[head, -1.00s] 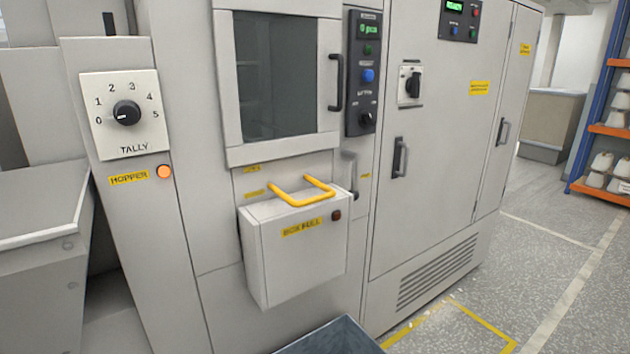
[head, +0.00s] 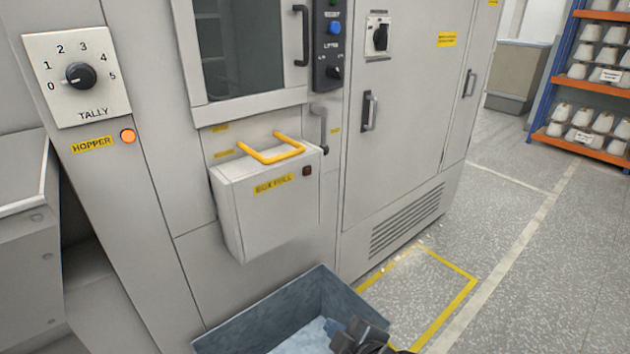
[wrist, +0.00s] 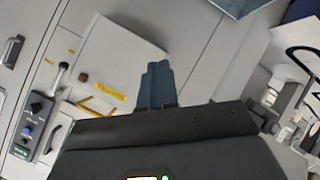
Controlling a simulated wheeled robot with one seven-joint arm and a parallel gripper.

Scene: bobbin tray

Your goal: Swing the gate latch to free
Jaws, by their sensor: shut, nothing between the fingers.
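A grey lever (head: 321,122), which looks like the gate latch, is on the machine front just right of the yellow-handled box. It hangs roughly downward in the head view, with a small yellow label beside it. It also shows in the wrist view as a lever (wrist: 61,74) left of the box; I cannot read its labels. My gripper (head: 365,330) is at the bottom of the head view, over the blue-grey bin and well below the lever. In the wrist view my gripper's fingers (wrist: 158,70) are together with nothing between them, apart from the lever.
The box (head: 265,215) marked BOX FULL, with its raised yellow handle (head: 272,155), juts out beside the lever. A blue-grey bin (head: 255,325) stands on the floor below. The control panel (head: 328,75) is above the lever. Floor to the right is open.

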